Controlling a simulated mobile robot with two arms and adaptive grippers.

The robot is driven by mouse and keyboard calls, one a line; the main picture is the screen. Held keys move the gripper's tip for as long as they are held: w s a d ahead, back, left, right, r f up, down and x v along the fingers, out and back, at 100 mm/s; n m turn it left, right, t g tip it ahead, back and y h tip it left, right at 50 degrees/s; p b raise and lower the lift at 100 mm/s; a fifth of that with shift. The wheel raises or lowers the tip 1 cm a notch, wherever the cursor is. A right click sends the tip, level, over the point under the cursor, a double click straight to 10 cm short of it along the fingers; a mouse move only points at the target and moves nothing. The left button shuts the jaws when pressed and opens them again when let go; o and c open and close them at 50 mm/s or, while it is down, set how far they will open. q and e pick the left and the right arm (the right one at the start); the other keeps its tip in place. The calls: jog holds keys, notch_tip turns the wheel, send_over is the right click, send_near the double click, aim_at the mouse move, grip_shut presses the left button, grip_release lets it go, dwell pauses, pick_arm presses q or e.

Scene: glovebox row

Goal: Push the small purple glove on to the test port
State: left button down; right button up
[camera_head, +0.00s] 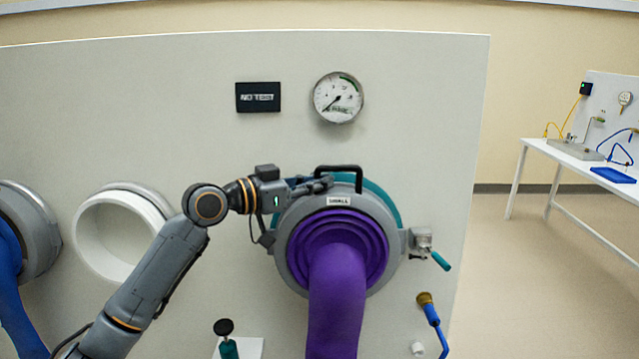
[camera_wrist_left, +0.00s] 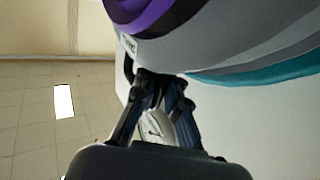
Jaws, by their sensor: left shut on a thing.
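The small purple glove (camera_head: 338,285) hangs from a grey ring (camera_head: 290,225) labelled "SMALL", with a black handle (camera_head: 340,168) on top. The ring sits in front of the teal test port (camera_head: 382,197), whose edge shows behind it at the upper right. In the left wrist view, the purple glove (camera_wrist_left: 150,15) and the teal port (camera_wrist_left: 260,74) show at the top. I cannot tell whether ring and port touch all round. My left gripper (camera_head: 325,184) is shut on the black handle from the left; its fingers (camera_wrist_left: 163,85) partly hide the grip. My right gripper is not in view.
A teal-handled latch (camera_head: 428,246) is right of the ring. A blue hose with a brass end (camera_head: 429,308) is below it. A gauge (camera_head: 338,97) and a "NO TEST" display (camera_head: 258,97) are above. A white port (camera_head: 118,232) and a blue glove (camera_head: 12,285) are left.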

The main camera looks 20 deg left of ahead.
pick_arm(q)
jog(key=shift+w+a+r, duration=0.1)
jog(key=shift+w, duration=0.1)
jog(key=c, duration=1.3)
grip_release()
jog(key=shift+w, duration=0.1)
jog(key=shift+f, duration=0.25)
jog(key=v, duration=1.2)
jog(key=shift+r, duration=0.15)
